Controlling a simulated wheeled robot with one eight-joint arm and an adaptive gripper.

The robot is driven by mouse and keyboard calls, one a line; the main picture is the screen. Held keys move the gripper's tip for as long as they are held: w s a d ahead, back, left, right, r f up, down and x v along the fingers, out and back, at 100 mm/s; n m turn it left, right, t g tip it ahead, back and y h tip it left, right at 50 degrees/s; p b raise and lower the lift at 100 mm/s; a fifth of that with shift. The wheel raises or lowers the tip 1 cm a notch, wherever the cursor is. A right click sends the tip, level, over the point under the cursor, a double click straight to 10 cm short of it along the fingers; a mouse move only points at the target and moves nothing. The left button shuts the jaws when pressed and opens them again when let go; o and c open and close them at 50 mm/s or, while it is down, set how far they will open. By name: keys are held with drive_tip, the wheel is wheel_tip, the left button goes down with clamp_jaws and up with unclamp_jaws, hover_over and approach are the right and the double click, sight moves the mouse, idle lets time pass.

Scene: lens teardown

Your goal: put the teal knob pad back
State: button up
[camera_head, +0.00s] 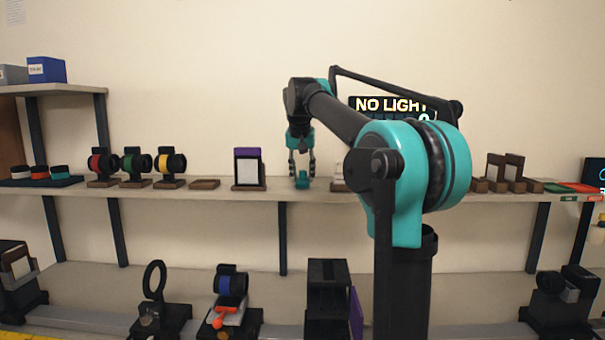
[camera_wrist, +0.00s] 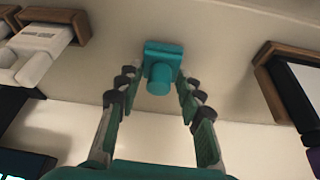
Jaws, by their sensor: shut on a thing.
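The teal knob pad (camera_head: 302,181) is a small square block with a round knob, at the middle of the upper shelf. It also shows in the wrist view (camera_wrist: 162,66), knob towards me, between the fingertips. My gripper (camera_head: 301,165) points down and is shut on the pad; it fills the lower part of the wrist view (camera_wrist: 158,88). The pad is at shelf level; I cannot tell whether it touches the shelf or is just above it.
On the upper shelf (camera_head: 270,192), a wooden holder with a white and purple panel (camera_head: 249,168) stands left of the pad. A wooden tray with a white part (camera_wrist: 42,48) is on the other side, partly behind my arm in the head view. Bare shelf lies between them.

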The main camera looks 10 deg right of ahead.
drive_tip(key=shift+f, duration=0.2)
drive_tip(key=o, duration=1.1)
drive_tip(key=v, duration=1.2)
